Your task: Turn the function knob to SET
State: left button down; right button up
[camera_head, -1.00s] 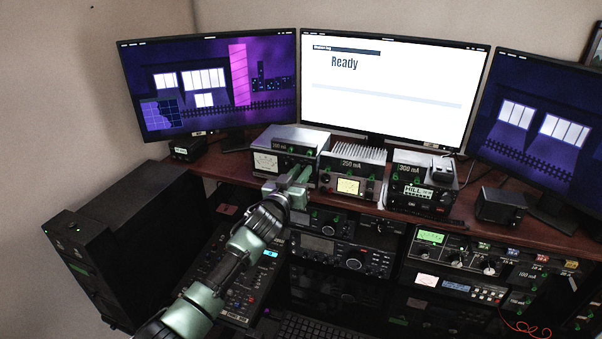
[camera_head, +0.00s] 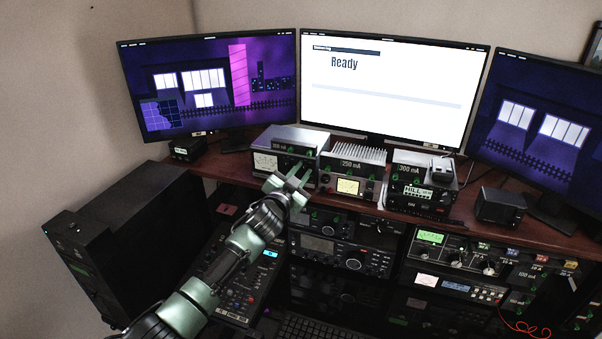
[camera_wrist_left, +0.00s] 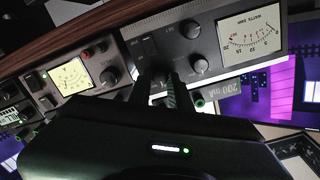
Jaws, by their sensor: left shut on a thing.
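The left radio unit (camera_head: 302,138) stands on the desk shelf, with a watts meter (camera_head: 265,162) on its front. In the left wrist view, where the panel appears upside down, the fingers (camera_wrist_left: 164,86) reach the panel beside a dark knob (camera_wrist_left: 200,65); another knob (camera_wrist_left: 190,29) is above. The held control seems to be a knob; its pointer and any SET marking cannot be read. My right gripper is not in view.
A middle unit with a lit meter (camera_head: 348,186) and a right unit with a display (camera_head: 417,192) stand close by on the wooden shelf (camera_head: 470,225). Rack radios (camera_head: 340,255) lie below. Monitors stand behind, one reading "Ready" (camera_head: 390,85).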

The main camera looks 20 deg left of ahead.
pick_arm(q)
jog(key=shift+m, duration=0.5)
jog(key=c, duration=1.3)
grip_release()
jog(key=shift+s, duration=0.15)
jog(key=s+b, duration=0.2)
jog(key=s, duration=0.5)
jog(key=shift+s+a, duration=0.25)
jog(key=shift+r, duration=0.1)
